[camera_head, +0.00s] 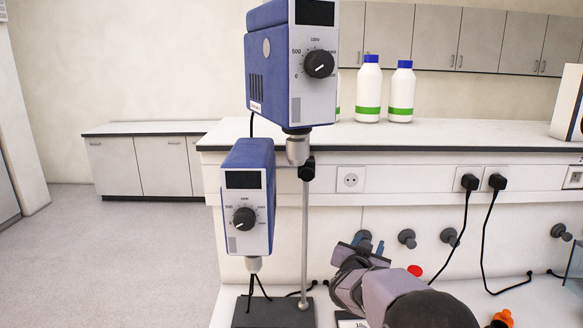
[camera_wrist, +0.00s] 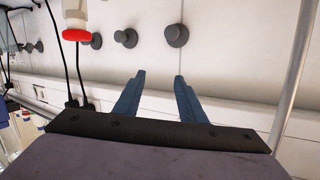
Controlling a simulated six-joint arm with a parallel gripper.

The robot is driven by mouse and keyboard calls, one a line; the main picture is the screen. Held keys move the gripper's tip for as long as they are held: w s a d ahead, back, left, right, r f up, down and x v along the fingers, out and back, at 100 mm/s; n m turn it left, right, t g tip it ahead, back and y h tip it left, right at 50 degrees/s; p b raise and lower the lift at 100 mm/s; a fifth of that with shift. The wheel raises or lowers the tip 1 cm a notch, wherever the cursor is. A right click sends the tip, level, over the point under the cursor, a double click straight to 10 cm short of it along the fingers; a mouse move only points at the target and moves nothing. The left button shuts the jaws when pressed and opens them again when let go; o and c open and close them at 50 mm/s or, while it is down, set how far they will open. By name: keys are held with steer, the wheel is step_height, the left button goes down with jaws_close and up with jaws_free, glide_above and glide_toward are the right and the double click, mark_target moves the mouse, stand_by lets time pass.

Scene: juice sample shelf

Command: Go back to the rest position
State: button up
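My gripper (camera_head: 371,243) is at the lower centre of the head view, in front of the bench's lower panel and right of the stirrer stand. In the wrist view its two blue fingers (camera_wrist: 160,80) are apart, with only pale panel visible between them. It holds nothing that I can see. Two white bottles with blue caps and green bands, a left one (camera_head: 368,92) and a right one (camera_head: 401,94), stand upright on the upper shelf. Part of another bottle shows behind the tall stirrer.
Two blue stirrers, an upper one (camera_head: 292,65) and a lower one (camera_head: 248,195), stand left of my gripper with a metal rod (camera_head: 305,240). A red-capped item (camera_wrist: 76,34) shows in the wrist view. Grey knobs (camera_head: 407,238) and black cables (camera_head: 486,240) are to the right.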

steer(key=s+a+f+n+g+y+p, duration=0.2)
steer(key=s+a+f+g+y, duration=0.15)
steer(key=s, duration=0.35)
steer(key=s+a+f+n+g+y+p, duration=0.25)
steer(key=s+a+y, duration=0.2)
steer(key=s, duration=0.25)
steer(key=s+d+f+n+g+p, duration=0.1)
steer(key=s+g, duration=0.3)
steer(key=s, duration=1)
steer(key=s+d+f+n+g+h+p, duration=0.1)
steer(key=s+g, duration=0.3)
steer(key=s, duration=0.9)
steer(key=shift+s+f+h+p, duration=0.3)
steer(key=shift+s+f+p, duration=0.15)
steer(key=shift+p, duration=0.45)
steer(key=shift+w, duration=0.1)
